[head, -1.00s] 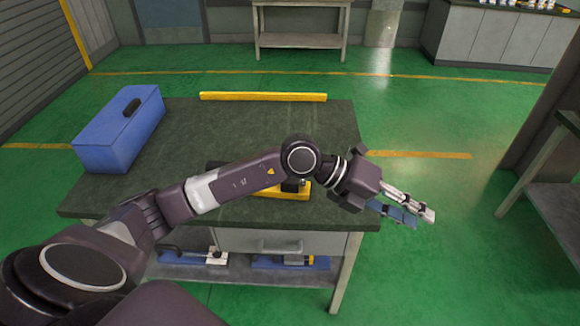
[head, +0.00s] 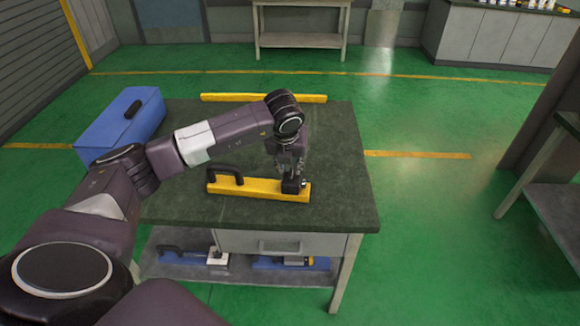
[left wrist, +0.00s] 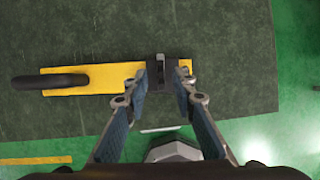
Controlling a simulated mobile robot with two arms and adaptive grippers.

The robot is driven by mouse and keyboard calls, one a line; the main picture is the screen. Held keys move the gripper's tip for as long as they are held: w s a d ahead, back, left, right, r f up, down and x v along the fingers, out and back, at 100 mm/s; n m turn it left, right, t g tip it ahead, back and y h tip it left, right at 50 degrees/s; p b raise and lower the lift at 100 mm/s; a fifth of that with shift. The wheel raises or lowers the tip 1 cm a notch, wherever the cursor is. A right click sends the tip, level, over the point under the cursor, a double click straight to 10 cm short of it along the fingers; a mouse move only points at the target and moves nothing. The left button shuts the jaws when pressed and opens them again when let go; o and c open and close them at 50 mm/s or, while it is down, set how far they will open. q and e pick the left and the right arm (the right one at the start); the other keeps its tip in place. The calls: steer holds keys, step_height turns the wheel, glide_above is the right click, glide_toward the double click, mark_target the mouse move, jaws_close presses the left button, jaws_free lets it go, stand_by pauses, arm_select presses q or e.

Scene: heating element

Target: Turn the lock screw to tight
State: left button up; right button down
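A yellow bar (head: 260,189) with a black handle (head: 224,172) at its left end lies on the dark green tabletop. A black block (head: 292,186) sits near its right end, with a small shiny part (head: 303,184) that may be the lock screw; it is too small to be sure. My left gripper (head: 291,171) points down above this block. In the left wrist view the fingers (left wrist: 163,84) are apart, one on each side of the block (left wrist: 162,69); I cannot tell whether they touch it. My right gripper is not in view.
A blue toolbox (head: 120,125) stands at the table's left. A long yellow strip (head: 225,98) runs along the back edge. Blue items lie on the lower shelf (head: 240,273). The tabletop's right part is clear. Another bench (head: 565,200) stands at the far right.

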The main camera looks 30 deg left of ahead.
arm_select(q)
steer(key=shift+x, duration=1)
steer(key=shift+c, duration=0.5)
jaws_close()
